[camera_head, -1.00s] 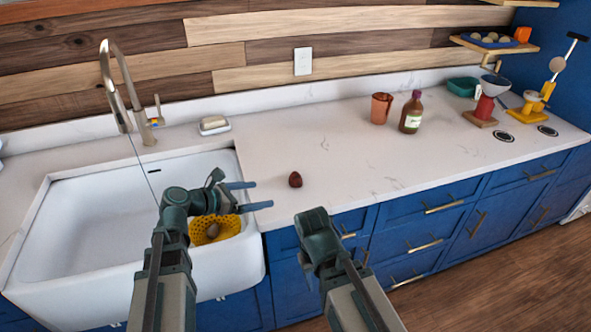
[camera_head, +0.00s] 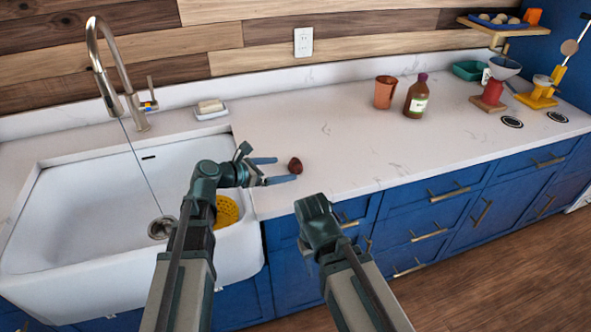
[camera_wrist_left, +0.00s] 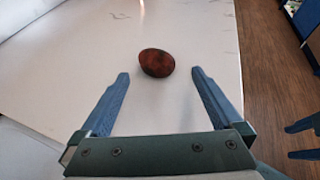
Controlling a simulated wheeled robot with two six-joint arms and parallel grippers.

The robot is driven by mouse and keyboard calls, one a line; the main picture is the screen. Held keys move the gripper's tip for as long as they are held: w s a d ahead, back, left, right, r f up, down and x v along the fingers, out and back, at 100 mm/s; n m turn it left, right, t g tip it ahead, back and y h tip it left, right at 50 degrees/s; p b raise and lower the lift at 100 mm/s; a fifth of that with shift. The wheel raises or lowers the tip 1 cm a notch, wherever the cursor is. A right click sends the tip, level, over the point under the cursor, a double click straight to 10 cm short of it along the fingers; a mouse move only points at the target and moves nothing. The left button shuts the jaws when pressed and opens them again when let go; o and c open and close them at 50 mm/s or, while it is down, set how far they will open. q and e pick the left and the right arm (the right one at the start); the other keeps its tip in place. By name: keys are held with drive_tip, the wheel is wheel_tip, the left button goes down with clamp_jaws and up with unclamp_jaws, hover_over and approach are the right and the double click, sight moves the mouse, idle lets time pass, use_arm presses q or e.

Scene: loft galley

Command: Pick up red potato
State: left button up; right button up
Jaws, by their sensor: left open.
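The red potato (camera_head: 295,165) is a small dark reddish-brown lump on the white counter, just right of the sink. In the left wrist view the potato (camera_wrist_left: 157,63) lies just beyond the fingertips, centred in the gap between them. My left gripper (camera_head: 280,168) is open, its two blue fingers pointing right at the potato and low over the counter. It also shows in the left wrist view (camera_wrist_left: 160,76), with nothing between its fingers. My right gripper (camera_head: 318,222) is in front of the counter's front edge; its fingers are hidden, so its opening does not show.
The white sink (camera_head: 100,200) with a yellow colander (camera_head: 228,211) lies to the left, under a tall faucet (camera_head: 112,75). A copper cup (camera_head: 385,92) and a brown bottle (camera_head: 416,97) stand farther back right. The counter around the potato is clear.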

sight(291, 166)
use_arm(q)
drive_tip(key=shift+w+d+f, duration=0.1)
drive_tip(key=shift+w+d, duration=0.05)
drive_tip(key=shift+d, duration=0.05)
drive_tip(key=b+x, duration=0.1)
drive_tip(key=x, duration=0.1)
drive_tip(key=b+x, duration=0.1)
drive_tip(key=x, duration=0.2)
drive_tip(key=shift+w+a, duration=0.1)
drive_tip(key=shift+w, duration=0.25)
drive_tip(key=shift+s, duration=0.1)
drive_tip(key=c, duration=1.3)
